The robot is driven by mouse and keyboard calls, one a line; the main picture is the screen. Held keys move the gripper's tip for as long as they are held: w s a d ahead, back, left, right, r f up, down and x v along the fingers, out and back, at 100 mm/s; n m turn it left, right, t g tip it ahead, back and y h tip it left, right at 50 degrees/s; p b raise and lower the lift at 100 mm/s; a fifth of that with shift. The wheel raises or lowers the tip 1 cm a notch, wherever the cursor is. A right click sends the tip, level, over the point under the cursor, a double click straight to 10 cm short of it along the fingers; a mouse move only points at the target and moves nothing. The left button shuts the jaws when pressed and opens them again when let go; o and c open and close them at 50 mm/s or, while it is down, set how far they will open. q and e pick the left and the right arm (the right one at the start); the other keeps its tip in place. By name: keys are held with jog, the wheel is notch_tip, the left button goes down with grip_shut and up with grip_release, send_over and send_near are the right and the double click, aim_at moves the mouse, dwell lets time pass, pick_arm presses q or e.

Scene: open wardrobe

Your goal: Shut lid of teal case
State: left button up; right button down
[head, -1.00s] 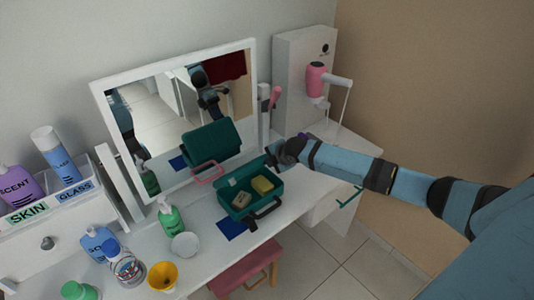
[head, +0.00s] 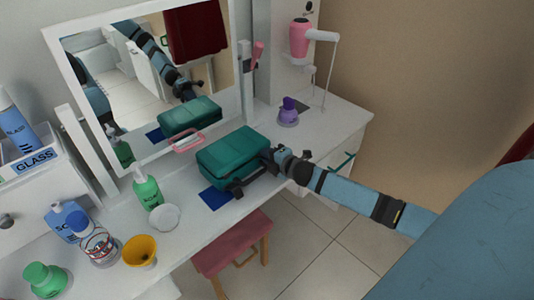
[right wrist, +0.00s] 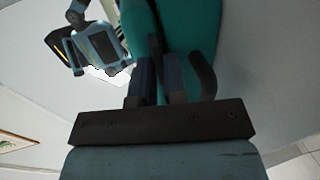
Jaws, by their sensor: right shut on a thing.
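The teal case (head: 234,155) sits on the white vanity top with its lid down over its base. Its dark handle (head: 250,182) is at the front. The inside of the case is hidden. In the right wrist view, the dark fingers (right wrist: 158,80) are close together against the teal case (right wrist: 190,28); the exact contact is hard to see. My left gripper is not in view.
A blue mat (head: 215,199) lies in front of the case. A green pump bottle (head: 148,192), white dish (head: 165,217) and yellow cup (head: 140,252) stand to the left. A purple item (head: 288,110) stands behind right. The mirror (head: 150,80) is behind; a pink stool (head: 232,245) is below.

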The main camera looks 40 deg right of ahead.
jog(key=shift+s+f, duration=0.1)
jog(key=shift+f, duration=0.55)
jog(key=c, duration=1.2)
grip_release()
